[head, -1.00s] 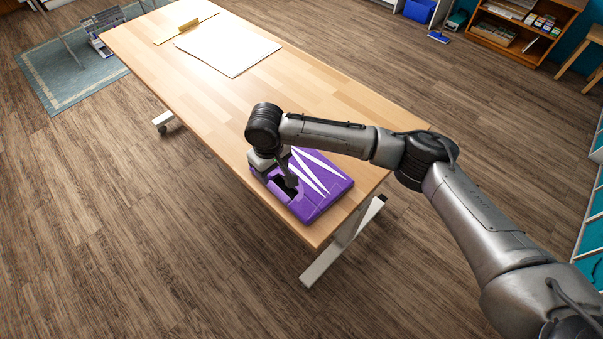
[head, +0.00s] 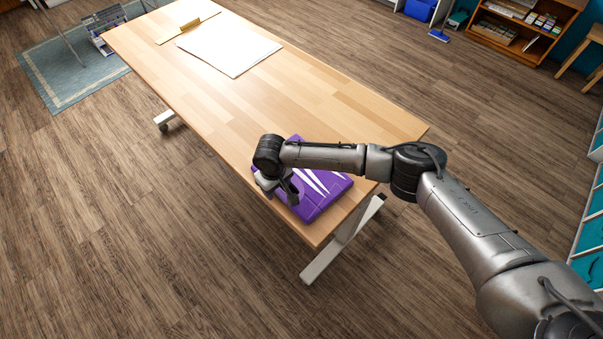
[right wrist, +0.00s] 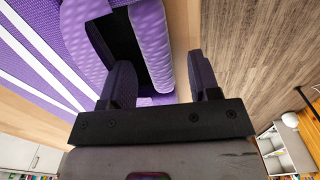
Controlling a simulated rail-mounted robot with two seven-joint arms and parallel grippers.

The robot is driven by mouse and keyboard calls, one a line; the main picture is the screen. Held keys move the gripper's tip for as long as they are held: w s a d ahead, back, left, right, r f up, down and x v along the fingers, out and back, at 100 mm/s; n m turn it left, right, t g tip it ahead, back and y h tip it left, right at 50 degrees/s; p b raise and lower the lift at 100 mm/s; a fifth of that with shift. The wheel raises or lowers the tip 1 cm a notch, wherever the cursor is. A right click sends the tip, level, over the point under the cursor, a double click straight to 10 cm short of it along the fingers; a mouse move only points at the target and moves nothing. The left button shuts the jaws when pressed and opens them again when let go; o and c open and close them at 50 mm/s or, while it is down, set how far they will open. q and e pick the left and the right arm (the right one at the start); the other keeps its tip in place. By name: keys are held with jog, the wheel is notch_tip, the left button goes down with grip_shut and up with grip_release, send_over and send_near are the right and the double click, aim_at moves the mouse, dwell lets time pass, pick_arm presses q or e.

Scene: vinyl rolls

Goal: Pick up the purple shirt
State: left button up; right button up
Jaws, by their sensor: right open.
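The folded purple shirt (head: 325,197) with white stripes lies flat at the near end of the wooden table (head: 330,107). It also shows in the right wrist view (right wrist: 70,38), with a dark opening and a rolled purple edge in front of the fingers. My right gripper (head: 283,190) is at the shirt's left edge in the head view. Its two fingers (right wrist: 163,84) are apart, with the rolled edge showing in the space between them. I cannot tell whether the fingertips touch the cloth. My left gripper is not in view.
A large white sheet (head: 230,46) and a tan clip-like piece (head: 190,24) lie at the table's far end. The table's middle is bare. The wooden floor (head: 130,230) is open on the left. A shelf unit (head: 515,30) stands at the far right.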

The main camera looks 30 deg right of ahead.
grip_shut()
dwell(0.5)
jog(key=shift+r, duration=0.1)
